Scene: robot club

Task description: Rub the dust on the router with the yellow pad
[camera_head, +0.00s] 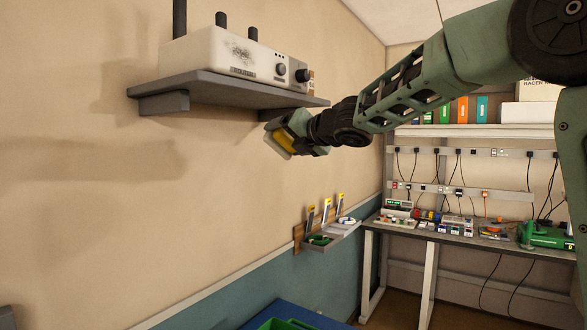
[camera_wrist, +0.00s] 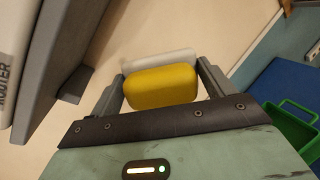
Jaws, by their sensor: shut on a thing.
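The white router (camera_head: 230,57) with black antennas and two dark knobs stands on a grey wall shelf (camera_head: 215,91) at the upper left of the head view. A dark speckled dust patch (camera_head: 237,50) shows on its front face. My gripper (camera_head: 281,139) is below and in front of the shelf's right end, apart from the router. It is shut on the yellow pad (camera_wrist: 160,87), which has a pale backing and sits between both fingers in the wrist view. The router's edge with its lettering (camera_wrist: 5,80) shows at the left of the wrist view.
A small wall rack (camera_head: 325,238) with yellow-handled tools hangs lower on the wall. A workbench (camera_head: 460,236) with electronics stands at the back right. A green crate (camera_wrist: 295,125) sits low on a blue surface. The air in front of the shelf is clear.

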